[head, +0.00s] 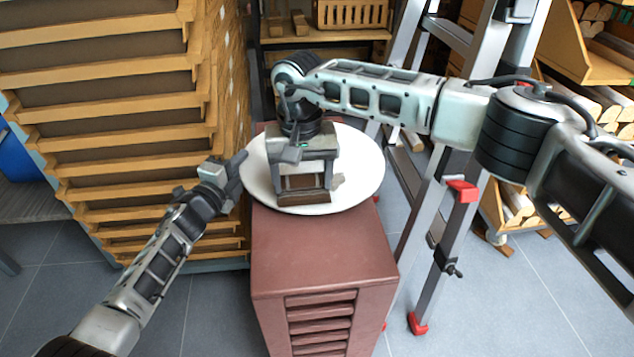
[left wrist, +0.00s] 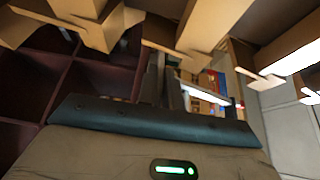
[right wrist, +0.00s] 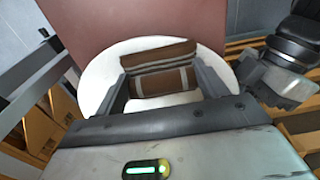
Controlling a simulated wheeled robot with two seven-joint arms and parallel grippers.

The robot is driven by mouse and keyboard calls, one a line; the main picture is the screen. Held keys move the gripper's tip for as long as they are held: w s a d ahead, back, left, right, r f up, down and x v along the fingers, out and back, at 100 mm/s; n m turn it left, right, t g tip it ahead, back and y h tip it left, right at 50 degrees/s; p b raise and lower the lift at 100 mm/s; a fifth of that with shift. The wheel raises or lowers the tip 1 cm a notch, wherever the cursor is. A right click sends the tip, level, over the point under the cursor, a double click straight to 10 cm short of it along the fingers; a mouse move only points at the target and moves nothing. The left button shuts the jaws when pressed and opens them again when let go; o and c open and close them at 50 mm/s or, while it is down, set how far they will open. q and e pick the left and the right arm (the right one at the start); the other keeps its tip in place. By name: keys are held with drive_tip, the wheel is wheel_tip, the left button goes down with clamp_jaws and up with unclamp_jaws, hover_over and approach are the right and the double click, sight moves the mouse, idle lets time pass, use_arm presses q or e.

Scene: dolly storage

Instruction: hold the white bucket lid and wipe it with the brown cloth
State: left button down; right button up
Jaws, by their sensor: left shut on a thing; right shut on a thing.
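The white bucket lid (head: 358,165) is a round disc on top of a reddish-brown cabinet. My left gripper (head: 238,168) is at the lid's left rim, shut on it. The right wrist view shows the lid (right wrist: 98,85) with my left gripper (right wrist: 275,80) at its edge. The brown cloth (right wrist: 160,55), folded with pale stripes, lies over the lid between the fingers of my right gripper (right wrist: 160,85), which is shut on it. In the head view, the cloth (head: 303,198) shows below my right gripper (head: 303,180), near the lid's front. I cannot make out the lid in the left wrist view.
The cabinet (head: 320,255) has slatted openings in front. Stacked wooden trays (head: 130,130) stand close on the left. A metal ladder (head: 440,220) with red feet stands close on the right. A small grey patch (head: 337,181) shows on the lid beside the cloth.

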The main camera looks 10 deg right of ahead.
drive_tip(key=shift+d, duration=2.35)
drive_tip(key=shift+d, duration=0.75)
drive_tip(key=shift+a, duration=0.1)
drive_tip(key=shift+a, duration=2.2)
